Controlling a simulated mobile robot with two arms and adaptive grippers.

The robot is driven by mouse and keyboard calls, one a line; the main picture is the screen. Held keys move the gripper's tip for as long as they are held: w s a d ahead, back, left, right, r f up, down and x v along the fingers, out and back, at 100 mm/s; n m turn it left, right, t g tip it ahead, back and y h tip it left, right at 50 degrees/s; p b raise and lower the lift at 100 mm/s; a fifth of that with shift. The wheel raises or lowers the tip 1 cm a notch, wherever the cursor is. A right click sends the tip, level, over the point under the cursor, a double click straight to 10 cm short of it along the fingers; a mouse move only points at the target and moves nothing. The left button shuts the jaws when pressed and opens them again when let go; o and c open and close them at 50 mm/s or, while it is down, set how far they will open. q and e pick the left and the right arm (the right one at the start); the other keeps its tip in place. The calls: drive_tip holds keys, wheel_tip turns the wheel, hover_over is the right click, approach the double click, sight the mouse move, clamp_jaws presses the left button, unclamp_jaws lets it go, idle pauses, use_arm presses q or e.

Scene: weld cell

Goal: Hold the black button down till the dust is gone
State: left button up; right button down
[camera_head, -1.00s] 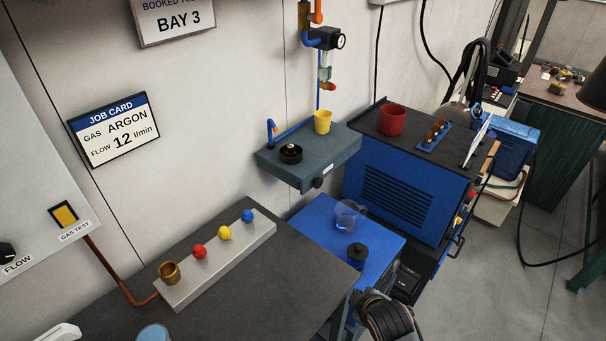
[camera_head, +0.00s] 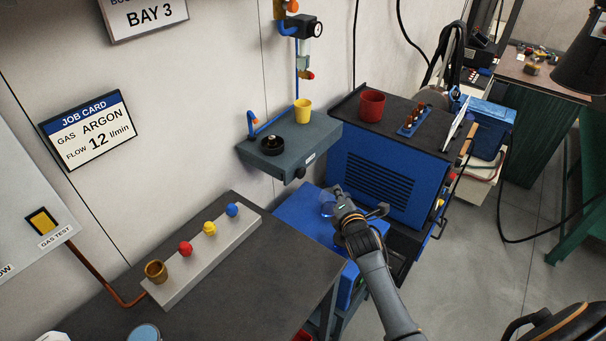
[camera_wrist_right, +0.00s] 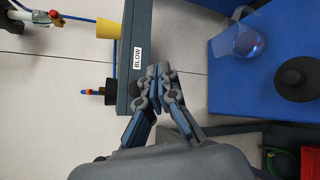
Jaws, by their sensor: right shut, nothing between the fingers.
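The black button (camera_head: 299,173) sticks out from the front of the grey-blue wall shelf (camera_head: 318,137), by a small white label. My right gripper (camera_head: 339,190) is shut and empty, to the right of and below the button in the head view. In the wrist view its fingertips (camera_wrist_right: 160,74) are beside the shelf front; contact is not visible. A black round holder (camera_head: 266,146) sits on the shelf; I cannot make out dust. My left gripper is out of view.
A yellow cup (camera_head: 303,111) and a blue pipe (camera_head: 268,122) are on the shelf. Below, a clear jug (camera_wrist_right: 238,42) and a black round object (camera_wrist_right: 301,78) stand on a blue surface. A blue machine (camera_head: 382,178) carrying a red cup (camera_head: 372,103) stands right.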

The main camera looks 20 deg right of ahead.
sight(300, 173)
drive_tip(key=shift+w, duration=0.1)
drive_tip(key=w+a+b, duration=0.4)
drive_tip(key=w+b, duration=0.1)
drive_tip(key=w, duration=0.2)
drive_tip(key=shift+w+a, duration=0.2)
drive_tip(key=shift+a, duration=0.05)
idle(1.6)
drive_tip(key=shift+w+a, duration=0.2)
drive_tip(key=shift+w, duration=0.15)
drive_tip(key=shift+w+a+b, duration=0.35)
drive_tip(key=shift+w+b, duration=0.15)
drive_tip(key=shift+b, duration=0.1)
idle(2.6)
drive_tip(key=shift+s+d+p, duration=0.5)
drive_tip(key=shift+s+p, duration=0.35)
drive_tip(key=shift+p, duration=0.05)
